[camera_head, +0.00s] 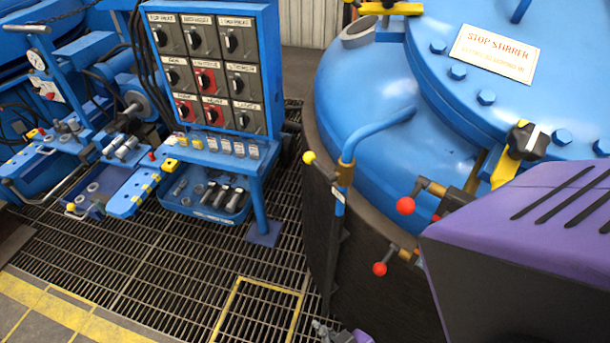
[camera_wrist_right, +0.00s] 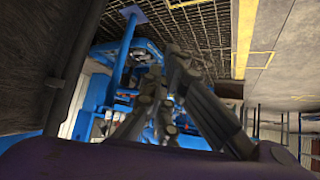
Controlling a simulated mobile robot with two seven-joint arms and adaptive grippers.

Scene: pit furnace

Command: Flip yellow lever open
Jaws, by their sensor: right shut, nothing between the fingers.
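A lever with a yellow ball (camera_head: 309,157) sticks out to the left of a post on the furnace's near side, its thin rod joining the blue bent handle (camera_head: 345,160). Another yellow lever-like bar (camera_head: 505,167) with a black knob lies on the lid's edge at the right. My right gripper (camera_head: 322,328) shows only in part at the bottom of the head view, low beside the furnace wall and well below the yellow ball. In the wrist view its dark fingers (camera_wrist_right: 165,78) are shut and empty. My left gripper is out of view.
The blue furnace (camera_head: 365,95) has two red-ball levers (camera_head: 405,205) (camera_head: 380,268) close right of the post. A blue control panel (camera_head: 215,65) stands at the left above a shelf of tools. Open grating floor (camera_head: 170,260) lies between. My purple-and-black body part covers the lower right.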

